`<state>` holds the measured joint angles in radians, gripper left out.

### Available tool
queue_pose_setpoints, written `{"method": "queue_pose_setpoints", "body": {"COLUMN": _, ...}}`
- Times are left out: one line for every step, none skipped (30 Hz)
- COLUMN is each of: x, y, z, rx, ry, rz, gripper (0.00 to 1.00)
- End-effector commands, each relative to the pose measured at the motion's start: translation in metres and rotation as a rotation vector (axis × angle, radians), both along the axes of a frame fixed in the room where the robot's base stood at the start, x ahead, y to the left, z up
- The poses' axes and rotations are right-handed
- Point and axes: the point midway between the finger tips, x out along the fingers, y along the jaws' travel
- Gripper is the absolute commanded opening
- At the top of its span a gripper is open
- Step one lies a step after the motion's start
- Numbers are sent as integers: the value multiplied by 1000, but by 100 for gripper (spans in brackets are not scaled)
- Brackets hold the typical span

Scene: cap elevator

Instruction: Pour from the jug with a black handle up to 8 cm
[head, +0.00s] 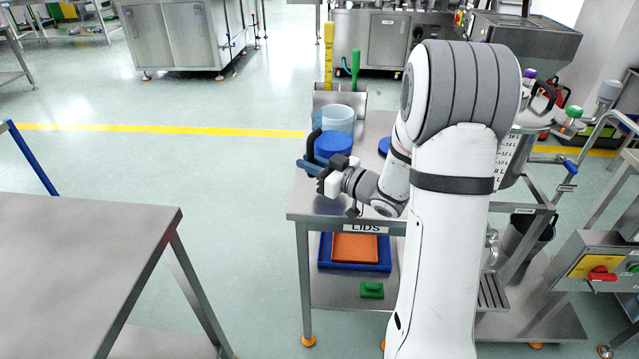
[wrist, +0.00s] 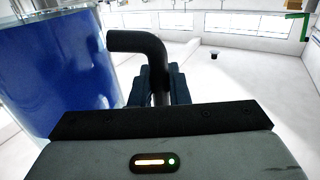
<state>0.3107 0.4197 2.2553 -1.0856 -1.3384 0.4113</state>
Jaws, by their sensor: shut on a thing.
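The jug (head: 333,146) has a pale translucent upper wall and deep blue contents. It is at the left end of the steel table in the head view and fills the left of the wrist view (wrist: 65,75). Its black handle (wrist: 137,42) passes between the dark blue fingers of my gripper (wrist: 160,88). In the head view my gripper (head: 312,166) is at the near left side of the jug, shut on the handle. The jug looks about upright. I cannot tell whether its base touches the table. The level of the contents cannot be read.
A yellow marked stick (head: 328,60) and a green stick (head: 355,68) stand in a steel holder (head: 352,98) behind the jug. A blue round thing (head: 384,146) is partly hidden by my arm. Another steel table (head: 80,265) is at left, with open floor between.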

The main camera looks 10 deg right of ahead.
Motion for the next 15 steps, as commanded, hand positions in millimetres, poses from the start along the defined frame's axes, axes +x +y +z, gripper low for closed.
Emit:
{"method": "queue_pose_setpoints", "body": {"x": 0, "y": 0, "z": -5, "rx": 0, "ry": -4, "rz": 1, "gripper": 0}}
{"method": "queue_pose_setpoints", "body": {"x": 0, "y": 0, "z": -7, "rx": 0, "ry": -5, "rz": 1, "gripper": 0}}
{"method": "queue_pose_setpoints", "body": {"x": 0, "y": 1, "z": -9, "rx": 0, "ry": -6, "rz": 2, "gripper": 0}}
{"method": "queue_pose_setpoints", "body": {"x": 0, "y": 1, "z": -11, "rx": 0, "ry": -6, "rz": 2, "gripper": 0}}
{"method": "queue_pose_setpoints", "body": {"x": 0, "y": 1, "z": -13, "rx": 0, "ry": -6, "rz": 3, "gripper": 0}}
{"method": "queue_pose_setpoints", "body": {"x": 0, "y": 1, "z": -18, "rx": 0, "ry": -6, "rz": 3, "gripper": 0}}
{"method": "queue_pose_setpoints", "body": {"x": 0, "y": 1, "z": -22, "rx": 0, "ry": -4, "rz": 3, "gripper": 0}}
{"method": "queue_pose_setpoints", "body": {"x": 0, "y": 1, "z": -27, "rx": 0, "ry": -3, "rz": 3, "gripper": 0}}
{"method": "queue_pose_setpoints", "body": {"x": 0, "y": 1, "z": -34, "rx": 0, "ry": -3, "rz": 3, "gripper": 0}}
{"method": "queue_pose_setpoints", "body": {"x": 0, "y": 1, "z": -38, "rx": 0, "ry": -3, "rz": 3, "gripper": 0}}
{"method": "queue_pose_setpoints", "body": {"x": 0, "y": 2, "z": -42, "rx": 1, "ry": -4, "rz": 4, "gripper": 0}}
{"method": "queue_pose_setpoints", "body": {"x": 0, "y": 2, "z": -47, "rx": 1, "ry": -4, "rz": 4, "gripper": 0}}
{"method": "queue_pose_setpoints", "body": {"x": 0, "y": 2, "z": -50, "rx": 0, "ry": -4, "rz": 4, "gripper": 0}}
{"method": "queue_pose_setpoints", "body": {"x": 0, "y": 2, "z": -53, "rx": 0, "ry": -6, "rz": 3, "gripper": 0}}
{"method": "queue_pose_setpoints", "body": {"x": 0, "y": 2, "z": -55, "rx": 0, "ry": -6, "rz": 3, "gripper": 0}}
